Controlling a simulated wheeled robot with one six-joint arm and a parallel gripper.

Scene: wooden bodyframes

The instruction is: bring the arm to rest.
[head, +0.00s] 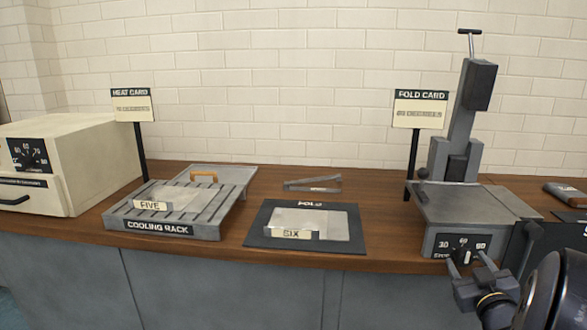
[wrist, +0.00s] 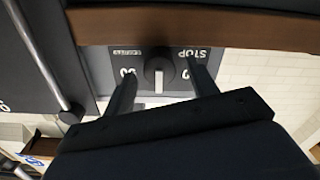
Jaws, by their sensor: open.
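My gripper (head: 470,266) is at the lower right in the head view, in front of the dial panel of the press-like machine (head: 460,205). Its two fingers are apart. In the wrist view my gripper (wrist: 157,85) has its fingers on either side of the round dial knob (wrist: 159,72). Nothing shows held between them, and I cannot tell whether they touch the knob. The dial panel (wrist: 205,68) shows the word STOP and numbers, upside down in that view. In the head view the panel (head: 461,246) is partly behind my fingers.
A cooling rack (head: 170,222) holds a plate labelled FIVE (head: 152,205). A dark mat marked FOLD (head: 257,236) holds a plate labelled SIX (head: 318,222). A cream heater (head: 90,140) stands at left. The wooden counter edge (head: 375,264) is close to my gripper.

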